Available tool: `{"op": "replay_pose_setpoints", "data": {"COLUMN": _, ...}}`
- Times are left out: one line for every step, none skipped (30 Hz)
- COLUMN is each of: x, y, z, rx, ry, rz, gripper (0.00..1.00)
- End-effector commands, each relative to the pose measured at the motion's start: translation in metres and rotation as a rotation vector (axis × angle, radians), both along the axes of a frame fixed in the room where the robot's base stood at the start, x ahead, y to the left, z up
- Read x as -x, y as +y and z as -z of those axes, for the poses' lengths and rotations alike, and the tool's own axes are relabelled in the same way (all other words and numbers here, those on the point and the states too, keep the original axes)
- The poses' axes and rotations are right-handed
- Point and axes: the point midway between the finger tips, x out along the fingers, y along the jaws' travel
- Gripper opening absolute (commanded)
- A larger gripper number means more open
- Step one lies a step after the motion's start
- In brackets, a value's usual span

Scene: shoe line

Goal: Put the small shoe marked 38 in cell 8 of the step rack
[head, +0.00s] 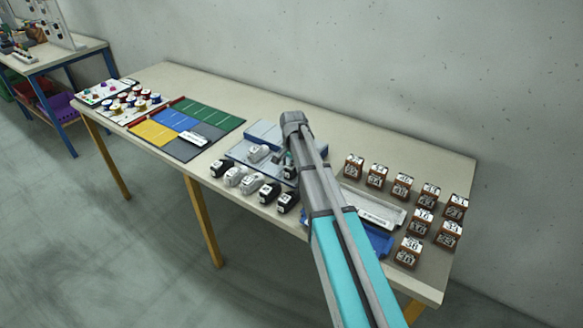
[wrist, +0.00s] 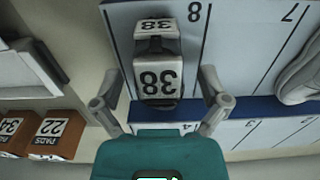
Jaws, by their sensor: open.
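The small shoe marked 38 (wrist: 157,75) is black and white. In the wrist view it rests on the step rack (wrist: 238,45) in the cell marked 8, with its 38 labels upside down in the picture. My gripper (wrist: 161,88) is open, with one finger on each side of the shoe and gaps visible between. In the head view my arm covers most of the gripper and of that shoe. The rack's blue upper step (head: 262,131) shows there, left of my arm.
A pale grey shoe (wrist: 301,72) sits in cell 7. Several shoes (head: 236,176) stand in front of the rack. Brown labelled boxes (head: 402,187) and a white tray (head: 372,208) lie to the right. A coloured mat (head: 205,115) lies to the left.

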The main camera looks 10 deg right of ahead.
Motion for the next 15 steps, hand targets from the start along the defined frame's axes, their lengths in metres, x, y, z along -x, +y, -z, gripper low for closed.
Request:
{"op": "replay_pose_setpoints", "data": {"x": 0.000, "y": 0.000, "z": -0.003, "rx": 0.000, "ry": 0.000, "rz": 0.000, "gripper": 0.95}}
{"op": "replay_pose_setpoints", "data": {"x": 0.000, "y": 0.000, "z": -0.004, "rx": 0.000, "ry": 0.000, "rz": 0.000, "gripper": 0.95}}
{"op": "replay_pose_setpoints", "data": {"x": 0.000, "y": 0.000, "z": -0.006, "rx": 0.000, "ry": 0.000, "rz": 0.000, "gripper": 0.95}}
{"op": "replay_pose_setpoints", "data": {"x": 0.000, "y": 0.000, "z": -0.008, "rx": 0.000, "ry": 0.000, "rz": 0.000, "gripper": 0.95}}
{"op": "replay_pose_setpoints", "data": {"x": 0.000, "y": 0.000, "z": -0.010, "rx": 0.000, "ry": 0.000, "rz": 0.000, "gripper": 0.95}}
{"op": "replay_pose_setpoints", "data": {"x": 0.000, "y": 0.000, "z": -0.013, "rx": 0.000, "ry": 0.000, "rz": 0.000, "gripper": 0.95}}
{"op": "replay_pose_setpoints", "data": {"x": 0.000, "y": 0.000, "z": -0.015, "rx": 0.000, "ry": 0.000, "rz": 0.000, "gripper": 0.95}}
{"op": "replay_pose_setpoints", "data": {"x": 0.000, "y": 0.000, "z": -0.017, "rx": 0.000, "ry": 0.000, "rz": 0.000, "gripper": 0.95}}
{"op": "replay_pose_setpoints", "data": {"x": 0.000, "y": 0.000, "z": -0.020, "rx": 0.000, "ry": 0.000, "rz": 0.000, "gripper": 0.95}}
{"op": "replay_pose_setpoints", "data": {"x": 0.000, "y": 0.000, "z": -0.023, "rx": 0.000, "ry": 0.000, "rz": 0.000, "gripper": 0.95}}
{"op": "replay_pose_setpoints", "data": {"x": 0.000, "y": 0.000, "z": -0.025, "rx": 0.000, "ry": 0.000, "rz": 0.000, "gripper": 0.95}}
{"op": "replay_pose_setpoints", "data": {"x": 0.000, "y": 0.000, "z": -0.029, "rx": 0.000, "ry": 0.000, "rz": 0.000, "gripper": 0.95}}
{"op": "replay_pose_setpoints", "data": {"x": 0.000, "y": 0.000, "z": -0.031, "rx": 0.000, "ry": 0.000, "rz": 0.000, "gripper": 0.95}}
{"op": "replay_pose_setpoints", "data": {"x": 0.000, "y": 0.000, "z": -0.034, "rx": 0.000, "ry": 0.000, "rz": 0.000, "gripper": 0.95}}
{"op": "replay_pose_setpoints", "data": {"x": 0.000, "y": 0.000, "z": -0.037, "rx": 0.000, "ry": 0.000, "rz": 0.000, "gripper": 0.95}}
